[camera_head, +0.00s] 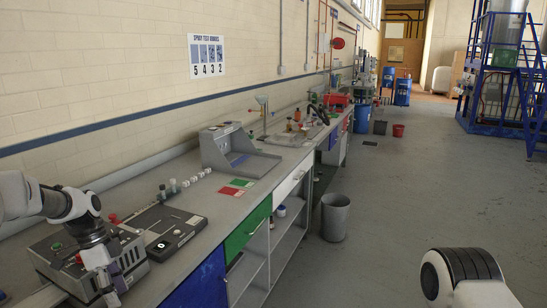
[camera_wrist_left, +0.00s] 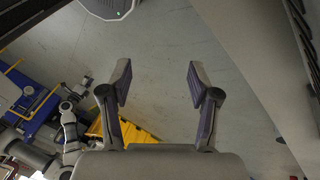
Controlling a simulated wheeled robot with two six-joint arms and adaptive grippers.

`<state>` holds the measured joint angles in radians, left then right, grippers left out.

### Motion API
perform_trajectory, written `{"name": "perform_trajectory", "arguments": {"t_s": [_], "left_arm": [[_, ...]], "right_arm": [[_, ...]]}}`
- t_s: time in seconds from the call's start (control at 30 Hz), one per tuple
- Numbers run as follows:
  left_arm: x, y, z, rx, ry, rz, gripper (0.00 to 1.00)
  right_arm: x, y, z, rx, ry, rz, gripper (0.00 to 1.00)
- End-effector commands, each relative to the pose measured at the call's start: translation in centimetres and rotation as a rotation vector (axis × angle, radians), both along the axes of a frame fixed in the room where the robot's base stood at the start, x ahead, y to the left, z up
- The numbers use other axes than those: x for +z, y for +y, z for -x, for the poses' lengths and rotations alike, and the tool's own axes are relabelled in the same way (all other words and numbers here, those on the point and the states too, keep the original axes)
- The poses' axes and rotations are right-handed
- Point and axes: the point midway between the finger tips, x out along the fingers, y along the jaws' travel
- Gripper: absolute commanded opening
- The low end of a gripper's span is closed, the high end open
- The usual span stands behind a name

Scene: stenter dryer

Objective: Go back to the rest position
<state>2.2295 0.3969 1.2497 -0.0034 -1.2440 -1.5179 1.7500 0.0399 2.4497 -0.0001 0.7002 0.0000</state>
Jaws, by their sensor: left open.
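My left gripper (camera_head: 112,288) is at the lower left of the head view, beside a grey boxy device (camera_head: 50,252) on the bench; I cannot tell whether they touch. In the left wrist view its two fingers (camera_wrist_left: 159,82) stand wide apart with nothing between them, and plain grey floor lies behind. A white and black link of my right arm shows at the lower right of the head view.
The grey bench (camera_head: 223,205) runs along the left wall. It bears a black flat instrument (camera_head: 165,228), a grey sloped console (camera_head: 238,150), and red and green cards. A grey bin (camera_head: 335,217) stands on the floor. The aisle floor (camera_head: 430,195) is clear.

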Motion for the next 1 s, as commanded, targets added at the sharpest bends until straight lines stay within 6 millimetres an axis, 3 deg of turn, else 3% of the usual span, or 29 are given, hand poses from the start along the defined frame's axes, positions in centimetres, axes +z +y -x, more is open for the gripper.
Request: {"name": "perform_trajectory", "arguments": {"t_s": [0.17,0.27,0.4,0.53,0.6,0.63,0.73,0.83,0.9,1.0], "left_arm": [[-8.8,-3.9,5.1,-0.038,0.167,-0.038,0.61],[-15.1,-6.6,10.3,-0.016,0.269,-0.095,0.61],[-23.0,-9.9,20.0,0.095,0.375,-0.224,0.61],[-27.4,-12.1,30.8,0.301,0.398,-0.385,0.61],[-27.9,-12.7,35.0,0.471,0.352,-0.459,0.61],[-27.8,-12.8,36.1,0.552,0.322,-0.481,0.61],[-26.9,-12.9,36.4,0.848,0.188,-0.492,0.61],[-26.8,-12.8,33.8,1.098,0.062,-0.440,0.61],[-27.0,-12.7,32.1,1.212,0.012,-0.404,0.61],[-27.0,-12.7,31.9,1.256,0.013,-0.401,0.61]], "right_arm": [[0.0,0.0,0.0,0.000,0.001,0.000,0.70],[0.0,0.0,0.0,0.000,0.000,0.000,0.70],[0.0,0.0,0.0,0.000,0.000,0.000,0.70],[0.0,0.0,0.0,0.000,0.000,0.000,0.70],[0.0,0.0,0.0,0.000,0.000,0.000,0.70],[0.0,0.0,0.0,0.000,0.001,0.000,0.70],[0.0,0.0,0.0,0.000,0.001,0.000,0.70],[0.0,0.0,0.0,0.000,0.001,0.000,0.70],[0.0,0.0,0.0,0.000,0.000,0.000,0.70],[0.0,0.0,0.0,0.000,0.000,0.000,0.70]]}}
